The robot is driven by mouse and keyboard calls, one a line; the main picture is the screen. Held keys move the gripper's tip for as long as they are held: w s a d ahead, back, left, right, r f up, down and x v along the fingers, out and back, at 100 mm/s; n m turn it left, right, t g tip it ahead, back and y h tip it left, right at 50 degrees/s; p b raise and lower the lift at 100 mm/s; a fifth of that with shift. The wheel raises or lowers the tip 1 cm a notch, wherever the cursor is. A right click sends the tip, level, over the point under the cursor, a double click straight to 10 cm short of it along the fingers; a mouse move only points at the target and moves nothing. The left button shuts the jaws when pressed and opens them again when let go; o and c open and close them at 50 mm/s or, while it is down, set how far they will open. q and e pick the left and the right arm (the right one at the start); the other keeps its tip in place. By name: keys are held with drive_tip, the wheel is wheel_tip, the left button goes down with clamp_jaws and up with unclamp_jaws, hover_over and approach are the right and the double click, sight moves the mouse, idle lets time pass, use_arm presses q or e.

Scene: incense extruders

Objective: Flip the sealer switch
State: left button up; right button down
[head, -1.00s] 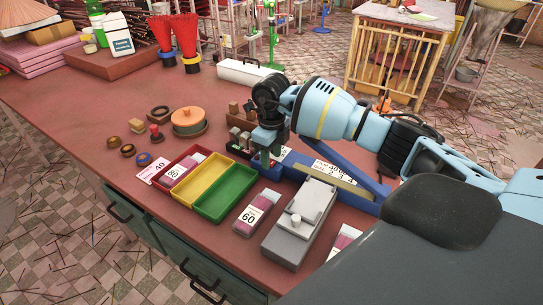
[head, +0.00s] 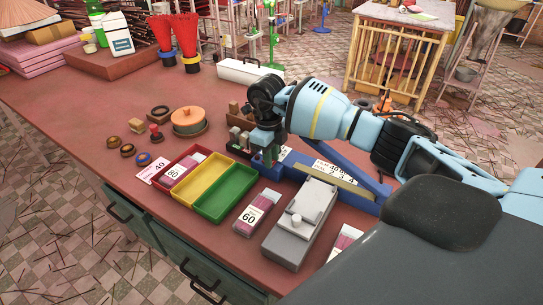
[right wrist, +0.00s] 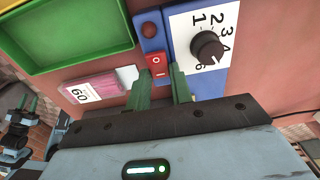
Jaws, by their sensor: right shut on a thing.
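The sealer (head: 368,207) is a long blue device with a tan strip on the table's right part. In the right wrist view, its blue end (right wrist: 150,25) carries the red sealer switch (right wrist: 157,66), marked 0 and I, beside a black dial knob (right wrist: 207,47) on a white numbered plate. My right gripper (head: 268,157) points down at this end of the sealer. In the right wrist view its green fingers (right wrist: 158,72) stand on either side of the switch, shut on it. In the head view the switch is hidden.
Red, yellow and green trays (head: 224,194) lie left of the gripper.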

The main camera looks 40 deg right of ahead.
drive_tip(key=g, duration=0.1)
drive_tip(key=g+b, duration=0.1)
drive_tip(key=h, duration=0.1)
drive_tip(key=shift+w+a+f+g+b, duration=0.2)
drive_tip(key=shift+w+f+g+b, duration=0.05)
drive_tip(key=shift+w+g+b, duration=0.15)
drive_tip(key=shift+r, duration=0.1)
use_arm(q)
drive_tip(key=f, duration=0.1)
drive_tip(key=s+f, duration=0.1)
drive_tip(key=f, duration=0.1)
drive_tip(key=shift+s+d+g+b, duration=0.1)
drive_tip(key=shift+s+g+b, duration=0.05)
drive_tip(key=shift+g+b, duration=0.15)
use_arm(e)
drive_tip(key=shift+r+g, duration=0.15)
drive_tip(key=shift+g, duration=0.15)
use_arm(q)
drive_tip(key=shift+r, duration=0.1)
use_arm(e)
drive_tip(key=c, duration=1.3)
unclamp_jaws()
drive_tip(key=shift+c, duration=0.2)
drive_tip(key=shift+o, duration=0.5)
use_arm(q)
drive_tip(key=shift+s, duration=0.3)
use_arm(e)
drive_tip(key=shift+w+r, duration=0.1)
